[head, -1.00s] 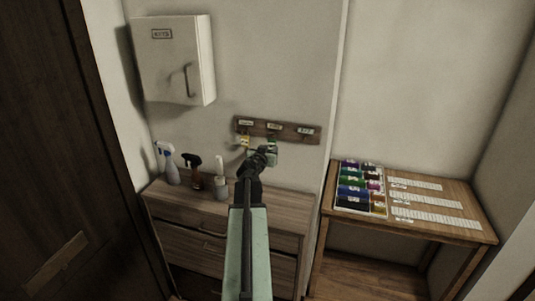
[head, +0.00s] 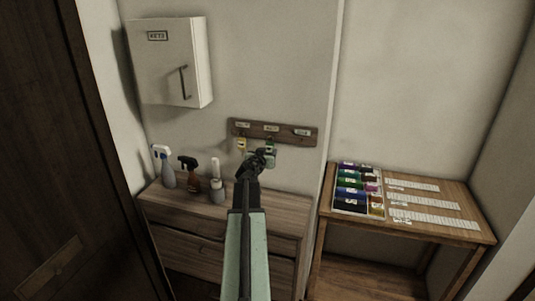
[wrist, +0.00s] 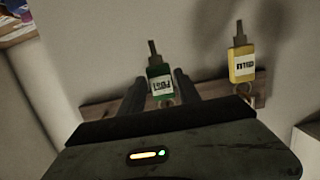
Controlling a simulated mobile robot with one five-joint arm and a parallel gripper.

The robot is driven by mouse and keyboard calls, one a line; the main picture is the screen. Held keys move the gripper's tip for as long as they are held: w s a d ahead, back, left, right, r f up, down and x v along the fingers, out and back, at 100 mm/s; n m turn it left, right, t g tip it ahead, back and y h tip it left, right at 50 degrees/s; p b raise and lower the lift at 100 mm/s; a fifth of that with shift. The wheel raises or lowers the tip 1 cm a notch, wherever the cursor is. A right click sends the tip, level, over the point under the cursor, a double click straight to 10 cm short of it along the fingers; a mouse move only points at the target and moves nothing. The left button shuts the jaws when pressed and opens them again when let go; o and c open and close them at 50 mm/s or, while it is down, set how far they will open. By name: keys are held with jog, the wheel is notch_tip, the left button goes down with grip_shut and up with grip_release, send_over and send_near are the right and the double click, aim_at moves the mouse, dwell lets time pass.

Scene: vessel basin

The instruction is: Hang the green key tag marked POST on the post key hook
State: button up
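The green key tag (wrist: 161,85) marked POST is between the two fingers of my gripper (wrist: 162,88) in the wrist view, with its lettering upside down. The fingers lie close against both sides, and I take them as shut on it. Its ring is at the rack side and its key points away from the rack. In the head view my gripper (head: 262,158) is just below the middle of the wooden key rack (head: 288,136). The tag there is partly hidden by my gripper. The middle label (head: 271,128) is too small to read. I cannot tell whether the ring is around a hook.
A yellow tag (wrist: 241,64) hangs under the rack's left label, close beside my gripper. Spray bottles (head: 188,176) stand on the dresser (head: 165,207) below. A white key cabinet (head: 165,62) is at upper left. A table (head: 440,232) with coloured items stands at right.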

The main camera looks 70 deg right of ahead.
jog(key=shift+o, duration=1)
jog(key=p+v, duration=0.1)
jog(key=v, duration=0.6)
jog(key=shift+a+p, duration=0.3)
jog(key=shift+a, duration=0.1)
jog(key=shift+r, duration=0.1)
